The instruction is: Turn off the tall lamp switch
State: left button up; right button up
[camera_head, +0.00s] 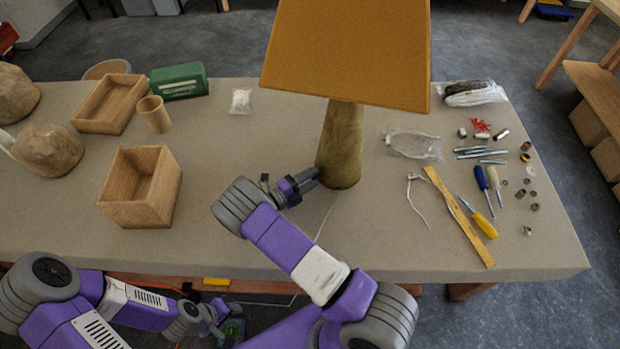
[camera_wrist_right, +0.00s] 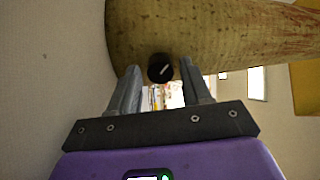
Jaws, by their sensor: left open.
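The tall lamp stands on the table, with an orange-brown shade (camera_head: 345,50) on a mottled wooden base (camera_head: 341,148). In the right wrist view the base (camera_wrist_right: 210,30) fills the top, and a round black switch knob (camera_wrist_right: 160,68) with a white mark sits on it. My right gripper (camera_head: 312,180) is at the lower left side of the base. Its fingers (camera_wrist_right: 158,75) are open, one on each side of the knob, with small gaps showing. The knob is hidden in the head view. My left gripper (camera_head: 222,325) is open and empty, low in front of the table.
Wooden boxes (camera_head: 142,192), a small cup (camera_head: 154,114) and rocks (camera_head: 48,150) are at the left. Screwdrivers (camera_head: 485,182), a wooden ruler (camera_head: 458,216), a wire and small metal parts lie at the right. The table's front middle is mostly clear.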

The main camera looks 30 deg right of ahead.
jog(key=shift+o, duration=0.2)
jog(key=shift+a, duration=0.1)
jog(key=a, duration=0.7)
jog(key=shift+s+a+b, duration=0.15)
jog(key=shift+s+b, duration=0.15)
jog(key=shift+s, duration=0.1)
